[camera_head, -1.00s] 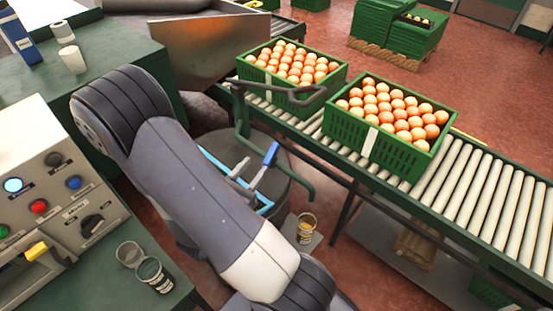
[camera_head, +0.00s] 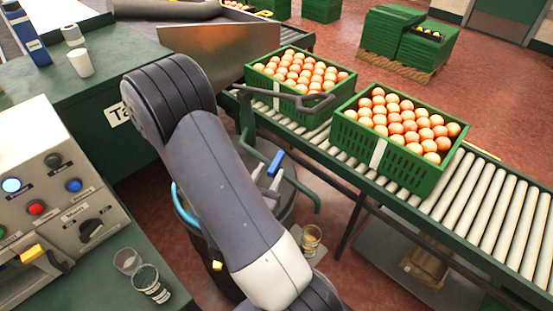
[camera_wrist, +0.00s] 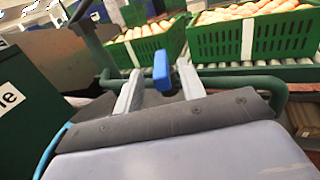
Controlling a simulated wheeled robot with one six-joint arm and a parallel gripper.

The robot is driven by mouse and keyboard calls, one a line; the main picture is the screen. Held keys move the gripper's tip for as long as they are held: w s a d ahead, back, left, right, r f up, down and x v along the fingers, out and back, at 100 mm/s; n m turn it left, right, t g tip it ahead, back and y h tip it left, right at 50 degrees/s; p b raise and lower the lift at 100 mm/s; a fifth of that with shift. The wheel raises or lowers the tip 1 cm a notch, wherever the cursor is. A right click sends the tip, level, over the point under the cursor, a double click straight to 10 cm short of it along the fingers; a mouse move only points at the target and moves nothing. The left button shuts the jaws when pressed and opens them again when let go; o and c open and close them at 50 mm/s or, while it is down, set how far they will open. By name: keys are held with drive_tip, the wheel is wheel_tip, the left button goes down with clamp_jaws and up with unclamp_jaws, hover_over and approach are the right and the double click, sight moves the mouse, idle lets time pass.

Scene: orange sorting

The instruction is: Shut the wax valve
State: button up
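A blue lever handle (camera_head: 276,162), which I take for the wax valve, stands beside a green pipe at the dark round tank (camera_head: 287,207). It also shows in the wrist view as an upright blue block (camera_wrist: 162,70). My gripper (camera_head: 265,174) is at the handle. In the wrist view its two grey fingers (camera_wrist: 158,86) are spread, with the blue handle showing between their tips and space on both sides. I cannot tell whether either finger touches it. The valve's lower part is hidden by my gripper and arm.
Green crates of oranges (camera_head: 398,162) stand on the roller conveyor (camera_head: 480,202) beyond the tank. A green bent pipe (camera_head: 318,190) curves close to my gripper. A small jar (camera_head: 311,238) stands low beside the tank. A control panel (camera_head: 50,215) and glasses are at left.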

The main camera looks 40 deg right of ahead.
sight(276, 160)
drive_tip(key=shift+p+x, duration=0.35)
drive_tip(key=shift+x, duration=2.45)
clamp_jaws()
